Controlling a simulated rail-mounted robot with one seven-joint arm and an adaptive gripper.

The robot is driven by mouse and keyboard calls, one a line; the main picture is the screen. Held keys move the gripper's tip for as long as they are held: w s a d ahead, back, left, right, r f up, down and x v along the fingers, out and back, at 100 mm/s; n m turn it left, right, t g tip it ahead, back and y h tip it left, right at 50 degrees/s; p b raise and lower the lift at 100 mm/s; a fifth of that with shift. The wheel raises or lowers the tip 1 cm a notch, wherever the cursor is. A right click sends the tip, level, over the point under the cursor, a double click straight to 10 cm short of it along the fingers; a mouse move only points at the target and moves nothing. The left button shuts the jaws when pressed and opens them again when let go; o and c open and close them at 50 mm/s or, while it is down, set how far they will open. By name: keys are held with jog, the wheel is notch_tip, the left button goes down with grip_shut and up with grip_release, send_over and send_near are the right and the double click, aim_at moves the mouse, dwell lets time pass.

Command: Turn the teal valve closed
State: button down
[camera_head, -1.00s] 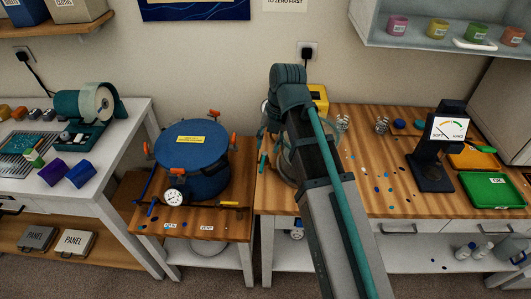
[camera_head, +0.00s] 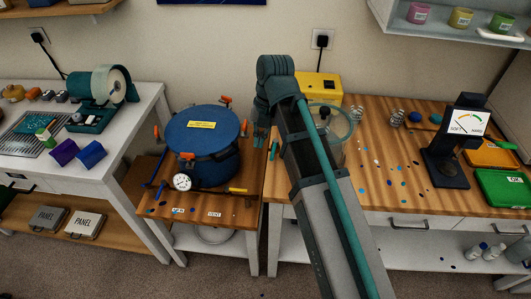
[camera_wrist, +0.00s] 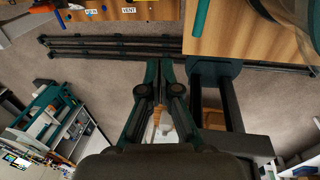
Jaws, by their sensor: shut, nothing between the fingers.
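The blue pressure pot (camera_head: 207,165) stands on the low wooden stand, with a round gauge (camera_head: 182,182) at its front. A blue lever (camera_head: 161,189) shows at its front left, and a yellow lever (camera_head: 238,190) at its front right. I cannot tell for sure which handle is the teal valve. My gripper (camera_head: 261,138) points down, right of the pot and apart from it, near the left end of the right bench. In the wrist view my gripper (camera_wrist: 160,64) is shut and empty, its fingers together over the floor.
The right bench (camera_head: 370,165) carries a glass vessel, a yellow box (camera_head: 318,87) and a gauge stand (camera_head: 455,150). A teal strip (camera_head: 274,149) lies near its left end. PUMP and VENT labels (camera_head: 214,213) mark the stand's front. A white table (camera_head: 60,180) stands left.

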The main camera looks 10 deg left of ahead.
aim_at(274, 150)
jog(key=s+a+f+m+t+h+b, duration=0.2)
jog(key=a+f+m+h+b, duration=0.15)
jog(key=f, duration=0.35)
jog(key=s+a+f+m+t+h+b, duration=0.2)
jog(key=a+f+m+t+h+b, duration=0.1)
jog(key=f+h, duration=0.3)
jog(key=s+a+f+m+t+h+b, duration=0.1)
jog(key=a+f+m+t+h+b, duration=0.15)
jog(key=f, duration=0.55)
notch_tip(274, 150, up, 9)
jog(key=a+m+t+h, duration=0.2)
jog(key=m+t+h, duration=0.35)
jog(key=m, duration=1.15)
jog(key=s+d+p+x, duration=0.1)
jog(key=p+x, duration=0.1)
jog(key=x, duration=1.1)
